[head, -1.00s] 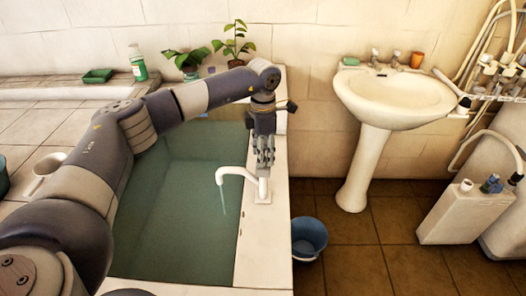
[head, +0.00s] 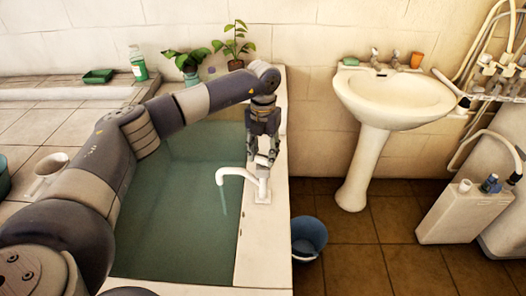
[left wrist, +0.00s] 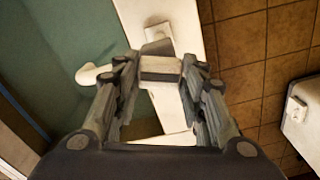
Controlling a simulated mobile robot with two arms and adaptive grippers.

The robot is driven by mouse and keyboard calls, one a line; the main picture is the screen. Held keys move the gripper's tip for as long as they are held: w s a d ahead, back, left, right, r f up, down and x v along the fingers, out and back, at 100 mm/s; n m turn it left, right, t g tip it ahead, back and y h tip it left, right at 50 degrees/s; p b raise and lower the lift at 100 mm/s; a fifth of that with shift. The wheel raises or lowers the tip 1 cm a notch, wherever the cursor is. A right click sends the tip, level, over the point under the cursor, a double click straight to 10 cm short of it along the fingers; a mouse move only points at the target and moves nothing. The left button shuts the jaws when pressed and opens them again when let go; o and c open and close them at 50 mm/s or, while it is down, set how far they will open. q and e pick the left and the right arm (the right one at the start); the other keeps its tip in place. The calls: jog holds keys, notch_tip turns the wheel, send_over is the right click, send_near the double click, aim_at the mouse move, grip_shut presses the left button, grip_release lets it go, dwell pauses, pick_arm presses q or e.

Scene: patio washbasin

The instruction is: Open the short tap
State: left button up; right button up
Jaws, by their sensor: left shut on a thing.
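The short white tap (head: 233,172) stands on the basin's right ledge, its spout bent left over the water. It also shows in the left wrist view (left wrist: 92,74). A thin pale streak hangs below the spout; I cannot tell if it is running water or a reflection. My left gripper (head: 263,160) comes down over the tap from above. In the left wrist view its fingers (left wrist: 160,72) are shut on the tap's white handle (left wrist: 160,66), one on each side. The fingers partly hide the tap body. My right gripper is not in view.
The green-water basin (head: 266,232) has a pale ledge along its right side. A blue bucket (head: 309,236) stands on the tiled floor beside it. A white pedestal sink (head: 395,98) is at the right. Potted plants (head: 235,64) stand behind my arm.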

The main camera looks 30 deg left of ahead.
aim_at(263, 156)
pick_arm(q)
jog(key=n, duration=0.3)
jog(key=shift+r+n, duration=0.1)
jog(key=shift+n, duration=0.6)
jog(key=o, duration=1.1)
jog(key=shift+c, duration=0.2)
jog(key=shift+r, duration=0.1)
notch_tip(263, 156, up, 12)
jog(key=shift+f, duration=0.25)
